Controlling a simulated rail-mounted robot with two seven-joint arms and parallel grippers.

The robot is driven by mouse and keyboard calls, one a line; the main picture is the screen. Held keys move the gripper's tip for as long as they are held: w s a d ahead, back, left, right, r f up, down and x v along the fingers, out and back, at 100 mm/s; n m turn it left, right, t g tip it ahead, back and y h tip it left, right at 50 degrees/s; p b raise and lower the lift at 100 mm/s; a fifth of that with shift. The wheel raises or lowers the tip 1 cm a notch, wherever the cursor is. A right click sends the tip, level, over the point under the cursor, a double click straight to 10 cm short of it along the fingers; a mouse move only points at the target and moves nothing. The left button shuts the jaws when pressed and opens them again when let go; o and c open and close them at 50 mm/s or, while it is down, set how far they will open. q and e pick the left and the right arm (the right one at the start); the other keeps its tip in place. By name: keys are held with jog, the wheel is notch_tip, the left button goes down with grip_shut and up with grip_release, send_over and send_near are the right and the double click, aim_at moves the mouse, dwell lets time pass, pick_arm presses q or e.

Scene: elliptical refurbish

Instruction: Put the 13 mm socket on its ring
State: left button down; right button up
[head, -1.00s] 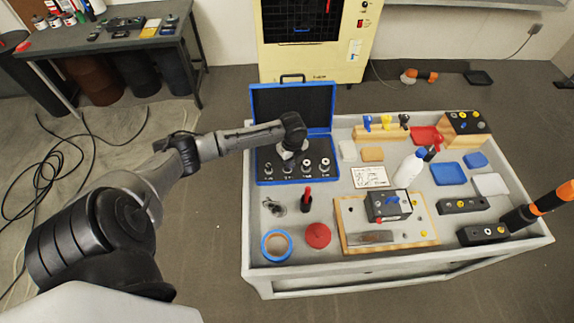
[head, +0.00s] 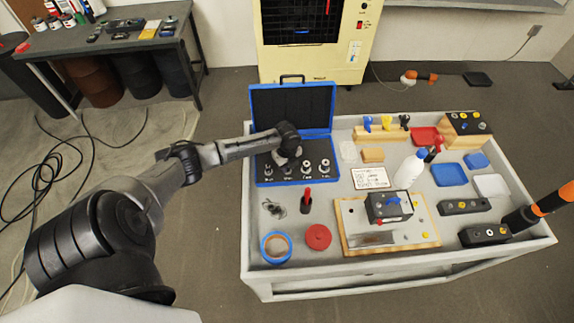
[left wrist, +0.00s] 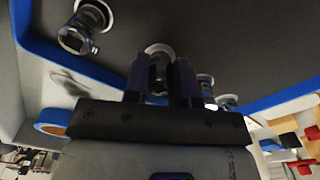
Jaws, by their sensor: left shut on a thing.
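The open blue case (head: 262,181) stands at the back left of the cart, with several silver sockets (head: 306,169) in a row on its dark floor. My left gripper (head: 285,158) points down over the case, behind the left part of that row. In the left wrist view its fingers (left wrist: 162,82) are shut on a silver socket (left wrist: 160,58), mostly hidden between them. A pale round rim shows at its far end; I cannot tell whether it is a ring or part of the socket. Another socket (left wrist: 88,28) stands apart at the left. Size marks are not readable. My right gripper is out of view.
The raised case lid (head: 292,108) stands behind the gripper. In front of the case are a red-handled tool (head: 307,197), a blue-rimmed roll (head: 264,250) and a red round container (head: 318,237). A wooden board (head: 350,245) with a dark block and a white bottle (head: 408,171) are to the right.

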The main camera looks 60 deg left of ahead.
pick_arm(q)
jog(key=shift+f, duration=0.1)
jog(key=c, duration=0.9)
grip_release()
jog(key=shift+c, duration=0.2)
notch_tip(320, 180, up, 11)
jog(key=shift+p, duration=0.9)
jog(key=shift+r, duration=0.6)
